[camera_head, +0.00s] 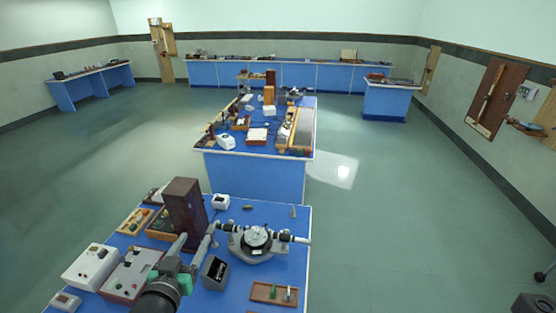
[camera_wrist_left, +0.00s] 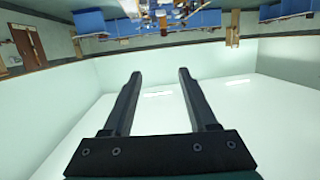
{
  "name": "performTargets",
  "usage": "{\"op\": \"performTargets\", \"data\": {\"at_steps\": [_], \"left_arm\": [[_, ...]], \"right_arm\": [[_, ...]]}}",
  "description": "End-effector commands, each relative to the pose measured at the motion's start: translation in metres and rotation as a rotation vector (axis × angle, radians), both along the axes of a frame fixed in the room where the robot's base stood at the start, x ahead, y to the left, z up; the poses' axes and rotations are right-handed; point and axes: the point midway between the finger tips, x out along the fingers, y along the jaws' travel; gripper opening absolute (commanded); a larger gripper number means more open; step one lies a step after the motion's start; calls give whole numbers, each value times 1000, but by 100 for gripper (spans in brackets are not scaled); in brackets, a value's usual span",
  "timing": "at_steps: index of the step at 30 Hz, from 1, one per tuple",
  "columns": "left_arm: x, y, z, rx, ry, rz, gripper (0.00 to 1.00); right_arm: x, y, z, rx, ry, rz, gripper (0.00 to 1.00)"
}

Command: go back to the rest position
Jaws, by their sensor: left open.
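My left gripper (camera_head: 193,243) reaches in from the bottom left over the near blue bench (camera_head: 232,290) in the head view. Its two dark fingers are apart. They also show in the left wrist view (camera_wrist_left: 160,72), with nothing between them. The wrist picture is upside down and shows pale walls and ceiling behind the fingers. In the head view the fingers overlap the area left of the spectrometer (camera_head: 256,240); I cannot tell the height gap. My right gripper does not show.
A tall dark wooden box (camera_head: 185,208) stands just beyond my left gripper. White-topped instruments (camera_head: 90,267) lie to the left. A small black box (camera_head: 214,272) and a wooden tray (camera_head: 272,292) are to the right. A second cluttered bench (camera_head: 255,175) stands beyond, with open floor around.

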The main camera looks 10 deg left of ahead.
Motion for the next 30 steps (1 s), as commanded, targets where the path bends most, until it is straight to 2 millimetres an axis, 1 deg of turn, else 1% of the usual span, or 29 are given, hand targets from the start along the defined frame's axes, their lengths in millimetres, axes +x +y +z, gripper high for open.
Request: {"op": "performTargets", "data": {"at_steps": [1,2,3,5,6,8,9,11,12,13,15,16,18,19,21,30], "left_arm": [[4,-10,48,5,-97,-18,58],[4,-16,74,8,-152,-28,58],[2,-24,109,9,-226,-41,58],[-7,-35,161,11,-337,-59,58],[-16,-42,195,10,-413,-71,58],[-34,-52,245,7,-530,-87,58],[-49,-57,277,5,-608,-98,58],[-75,-63,319,-1,-722,-110,58],[-93,-66,343,-5,-792,-117,58],[-107,-67,359,-8,-841,-120,58],[-136,-67,386,-11,-936,-123,58],[-147,-66,393,-12,-969,-122,58],[-166,-65,403,-16,-1023,-123,58],[-172,-65,405,-17,-1038,-123,58],[-178,-64,408,-20,-1056,-124,58],[-178,-64,408,-28,-1057,-126,58]], "right_arm": [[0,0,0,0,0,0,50],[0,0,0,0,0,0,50],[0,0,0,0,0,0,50],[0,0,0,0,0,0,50],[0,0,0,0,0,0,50],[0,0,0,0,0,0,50],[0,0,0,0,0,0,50],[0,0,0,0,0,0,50],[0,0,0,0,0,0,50],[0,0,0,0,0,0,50],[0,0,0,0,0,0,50],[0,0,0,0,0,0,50],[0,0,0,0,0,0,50],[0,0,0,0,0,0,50],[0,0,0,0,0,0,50],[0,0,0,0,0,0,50]]}}
